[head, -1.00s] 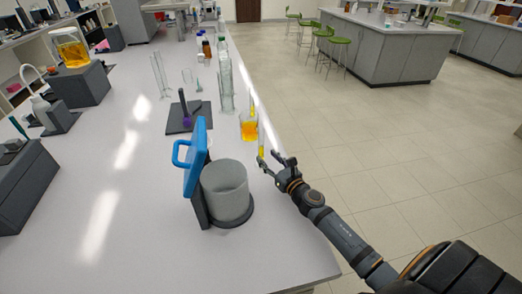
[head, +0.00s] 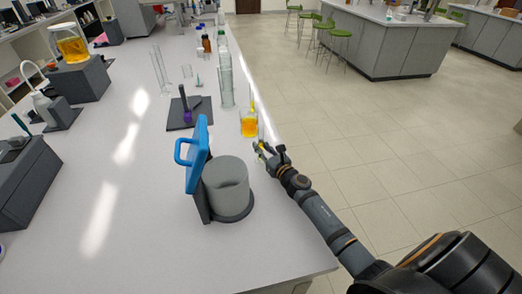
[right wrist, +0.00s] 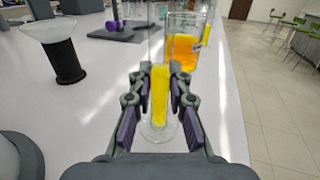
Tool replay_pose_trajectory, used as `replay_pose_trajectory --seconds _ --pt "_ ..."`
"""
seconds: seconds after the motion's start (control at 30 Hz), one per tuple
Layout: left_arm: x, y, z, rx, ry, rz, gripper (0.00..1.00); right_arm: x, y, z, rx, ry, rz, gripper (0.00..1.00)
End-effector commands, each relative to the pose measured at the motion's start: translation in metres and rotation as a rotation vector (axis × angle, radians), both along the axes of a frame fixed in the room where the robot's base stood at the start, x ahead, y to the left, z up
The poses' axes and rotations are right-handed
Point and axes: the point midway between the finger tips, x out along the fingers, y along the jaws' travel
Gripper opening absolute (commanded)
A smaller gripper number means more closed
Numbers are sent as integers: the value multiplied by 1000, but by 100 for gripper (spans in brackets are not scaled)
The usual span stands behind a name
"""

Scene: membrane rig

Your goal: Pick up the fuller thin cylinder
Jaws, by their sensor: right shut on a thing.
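A thin glass cylinder with yellow liquid (right wrist: 159,92) stands upright on a clear round foot in the right wrist view. My right gripper (right wrist: 159,88) has its two fingers on either side of it, closed on the tube. In the head view my right gripper (head: 262,150) is at the bench's right edge, beside the yellow cylinder, which it mostly hides. Two clear thin glass cylinders (head: 160,70) stand farther back on the bench and look empty from here. My left gripper is not in view.
A beaker of orange liquid (head: 249,125) stands just behind the held cylinder. A grey pot with a blue-handled panel (head: 226,185) stands to the left of my gripper. Tall clear glassware (head: 226,85) stands farther back. The bench's left middle is clear.

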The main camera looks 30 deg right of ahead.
Motion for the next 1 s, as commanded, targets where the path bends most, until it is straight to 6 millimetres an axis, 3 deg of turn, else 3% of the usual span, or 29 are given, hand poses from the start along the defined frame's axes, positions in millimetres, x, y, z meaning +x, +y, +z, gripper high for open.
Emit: replay_pose_trajectory --seconds 0.27,0.47,0.67,1.0 --pt "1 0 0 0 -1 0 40 0 0 1 0 0 0 0" --pt "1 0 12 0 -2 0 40 0 0 13 -1 -1 0 0" --pt "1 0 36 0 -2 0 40 0 0 40 -2 0 0 0" --pt "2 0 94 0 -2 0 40 -48 16 100 -1 2 2 0"
